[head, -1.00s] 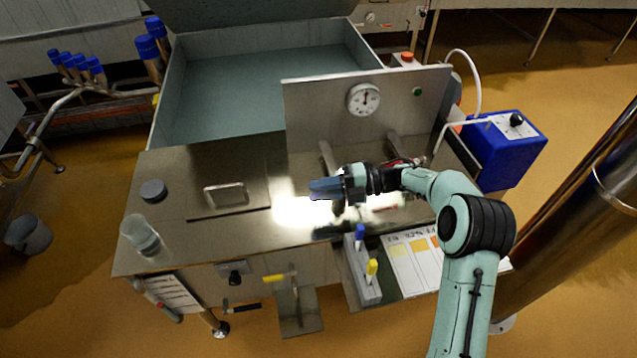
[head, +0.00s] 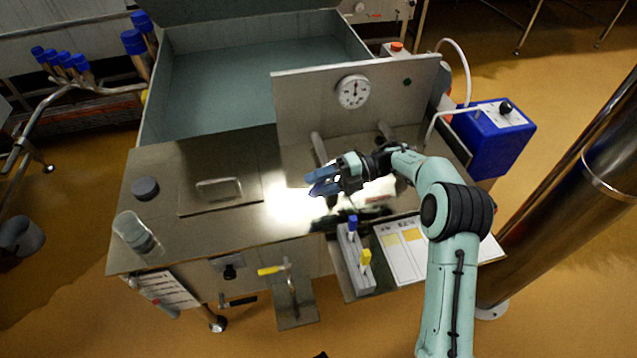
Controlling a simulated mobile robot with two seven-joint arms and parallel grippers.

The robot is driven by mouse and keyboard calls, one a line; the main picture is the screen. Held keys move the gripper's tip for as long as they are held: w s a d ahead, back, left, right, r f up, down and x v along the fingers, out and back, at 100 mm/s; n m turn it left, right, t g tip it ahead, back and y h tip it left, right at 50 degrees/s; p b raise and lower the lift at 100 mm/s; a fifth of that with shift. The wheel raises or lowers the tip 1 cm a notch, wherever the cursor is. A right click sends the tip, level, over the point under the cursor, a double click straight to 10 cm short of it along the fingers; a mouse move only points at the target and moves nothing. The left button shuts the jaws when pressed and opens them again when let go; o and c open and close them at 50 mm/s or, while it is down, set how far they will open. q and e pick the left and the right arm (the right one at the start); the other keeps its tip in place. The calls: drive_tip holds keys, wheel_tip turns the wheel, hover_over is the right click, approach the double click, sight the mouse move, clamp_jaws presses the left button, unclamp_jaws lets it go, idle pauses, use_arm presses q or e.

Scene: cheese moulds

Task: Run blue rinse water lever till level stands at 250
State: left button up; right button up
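A grey block (head: 352,268) at the front of the bench carries a lever with a blue handle (head: 353,222) and a lever with a yellow handle (head: 366,257). Both handles stand up from the block. A clear cylinder (head: 138,236) stands at the left front of the bench top; its marks and level are too small to read. My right gripper (head: 309,185) is over the steel bench top, behind and left of the blue handle and apart from it. Its blue fingers hold nothing that I can see; their gap is unclear.
An upright steel panel with a round dial (head: 353,91) stands behind my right gripper. A blue box (head: 492,137) with a hose is at the right. A colour chart (head: 403,250) lies right of the lever block. A dark round puck (head: 145,188) lies on the bench.

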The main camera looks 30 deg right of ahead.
drive_tip(key=o, duration=0.6)
drive_tip(key=r, duration=0.3)
drive_tip(key=r+p, duration=0.1)
drive_tip(key=r, duration=0.3)
drive_tip(key=w+r, duration=0.1)
drive_tip(key=r, duration=0.3)
drive_tip(key=shift+r, duration=0.15)
drive_tip(key=r, duration=0.2)
drive_tip(key=r+p, duration=0.1)
drive_tip(key=r, duration=0.2)
drive_tip(key=s+r, duration=0.1)
drive_tip(key=r, duration=0.2)
drive_tip(key=shift+p, duration=0.35)
drive_tip(key=c, duration=0.6)
drive_tip(key=shift+r, duration=0.4)
